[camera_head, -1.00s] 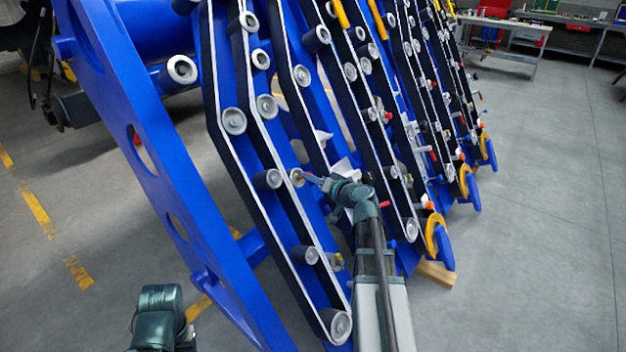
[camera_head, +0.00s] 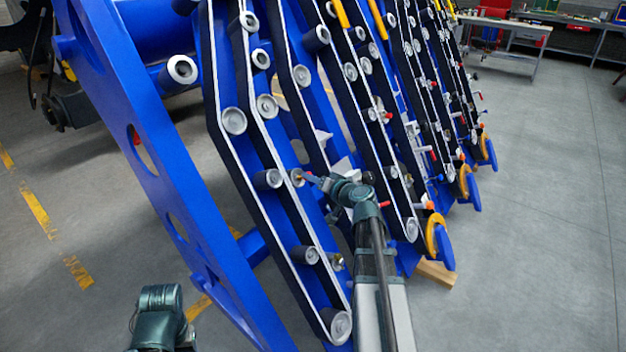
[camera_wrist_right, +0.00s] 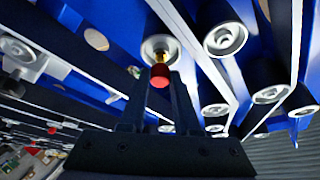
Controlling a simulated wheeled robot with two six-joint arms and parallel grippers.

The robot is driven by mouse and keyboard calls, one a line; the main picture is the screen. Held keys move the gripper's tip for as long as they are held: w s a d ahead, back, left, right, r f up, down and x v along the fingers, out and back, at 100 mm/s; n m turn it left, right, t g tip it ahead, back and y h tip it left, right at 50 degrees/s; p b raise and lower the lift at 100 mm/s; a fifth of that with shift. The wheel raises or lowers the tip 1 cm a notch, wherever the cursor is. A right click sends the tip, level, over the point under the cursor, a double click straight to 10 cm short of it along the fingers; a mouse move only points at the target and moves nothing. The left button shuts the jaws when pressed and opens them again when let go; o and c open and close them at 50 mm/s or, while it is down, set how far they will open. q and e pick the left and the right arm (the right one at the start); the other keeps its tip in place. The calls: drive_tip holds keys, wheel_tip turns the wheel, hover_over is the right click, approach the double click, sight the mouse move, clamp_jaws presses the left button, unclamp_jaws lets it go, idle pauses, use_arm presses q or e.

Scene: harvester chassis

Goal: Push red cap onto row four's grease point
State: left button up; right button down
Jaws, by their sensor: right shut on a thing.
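The red cap (camera_wrist_right: 160,76) is between the two fingers of my right gripper (camera_wrist_right: 157,82) in the right wrist view, and the gripper is shut on it. A brass-coloured grease point (camera_wrist_right: 163,58) shows just beyond the cap, at the middle of a pale round roller (camera_wrist_right: 152,43). The cap lines up closely with it; I cannot tell whether they touch. My left gripper is not visible, only part of that arm.
Blue frame plates (camera_head: 165,190) and dark belt rows with several rollers (camera_head: 268,179) crowd around my right gripper. Yellow-and-blue discs (camera_head: 438,243) stand at the row ends. Open grey floor (camera_head: 540,200) lies to the right, with a workbench (camera_head: 505,45) behind.

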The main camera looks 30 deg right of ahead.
drive_tip(key=shift+w+a+f+b, duration=0.2)
drive_tip(key=shift+w+f+b, duration=0.1)
drive_tip(key=shift+w, duration=0.15)
drive_tip(key=shift+w+a+f+b, duration=0.15)
drive_tip(key=shift+w+f+b, duration=0.15)
drive_tip(key=shift+w, duration=0.15)
drive_tip(key=c, duration=0.6)
unclamp_jaws()
drive_tip(key=shift+o, duration=0.2)
drive_tip(key=shift+r, duration=0.1)
drive_tip(key=p+v, duration=0.3)
drive_tip(key=v, duration=1)
drive_tip(key=shift+s, duration=0.4)
drive_tip(key=shift+r, duration=0.15)
